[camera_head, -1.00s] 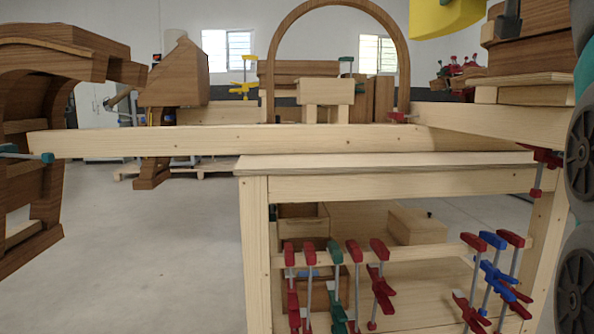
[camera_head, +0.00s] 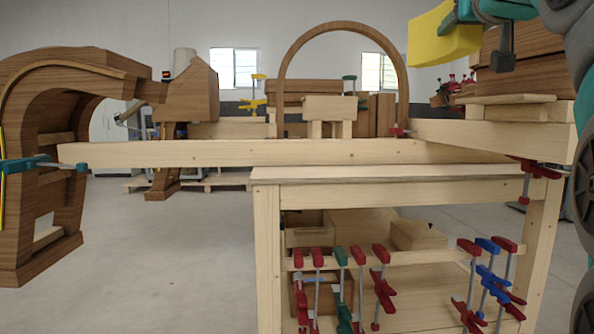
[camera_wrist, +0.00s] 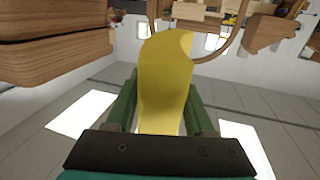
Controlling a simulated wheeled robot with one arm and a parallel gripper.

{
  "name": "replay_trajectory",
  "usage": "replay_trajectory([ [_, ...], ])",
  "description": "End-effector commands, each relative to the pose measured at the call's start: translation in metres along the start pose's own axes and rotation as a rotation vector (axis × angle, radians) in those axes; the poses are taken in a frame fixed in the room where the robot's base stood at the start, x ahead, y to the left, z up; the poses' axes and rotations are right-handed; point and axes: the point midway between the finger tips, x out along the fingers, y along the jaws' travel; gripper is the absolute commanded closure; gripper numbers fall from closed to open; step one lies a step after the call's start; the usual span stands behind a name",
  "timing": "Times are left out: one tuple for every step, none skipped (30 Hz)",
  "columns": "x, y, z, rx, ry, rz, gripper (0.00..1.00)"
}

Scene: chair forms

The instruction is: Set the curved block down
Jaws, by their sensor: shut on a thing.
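The curved block is yellow. In the head view the yellow block (camera_head: 440,38) is at the upper right, held in the air above the level of the bench. My gripper (camera_head: 480,22) is at its right end. In the wrist view the block (camera_wrist: 165,75) stretches away from between the two green fingers of my gripper (camera_wrist: 165,112), which are shut on it. The wooden bench (camera_head: 400,174) stands below and in front, with its top seen nearly edge-on. The underside of the block is clear of any surface that I can see.
A long light beam (camera_head: 220,152) runs left from the bench to a large dark wooden curved form (camera_head: 60,90). A wooden arch (camera_head: 290,55) rises behind the bench. Stacked dark wood (camera_head: 530,65) stands at the right, close to my arm. Clamps (camera_head: 380,285) hang below the bench top.

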Motion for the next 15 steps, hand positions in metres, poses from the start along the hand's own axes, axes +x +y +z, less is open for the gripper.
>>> replay_trajectory([
  [-0.001,-0.001,0.002,0.000,0.001,-0.001,1.00],
  [0.000,-0.002,0.003,0.000,0.000,-0.001,1.00],
  [0.000,-0.002,0.006,0.000,-0.001,-0.002,1.00],
  [0.001,-0.002,0.007,-0.001,-0.001,-0.002,1.00],
  [0.001,-0.003,0.009,-0.001,0.000,-0.002,1.00],
  [0.001,-0.003,0.010,-0.001,0.002,-0.002,1.00],
  [0.003,-0.005,0.014,0.000,0.001,-0.005,1.00],
  [0.005,-0.007,0.020,0.001,-0.002,-0.008,1.00],
  [0.009,-0.008,0.027,0.002,-0.005,-0.009,1.00],
  [0.010,-0.009,0.031,0.001,-0.002,-0.010,1.00],
  [0.011,-0.011,0.035,0.000,-0.001,-0.012,1.00],
  [0.013,-0.013,0.043,0.001,-0.005,-0.014,1.00],
  [0.015,-0.015,0.047,0.001,-0.003,-0.016,1.00],
  [0.017,-0.016,0.052,0.001,0.000,-0.017,1.00],
  [0.020,-0.019,0.062,0.001,-0.005,-0.020,1.00],
])
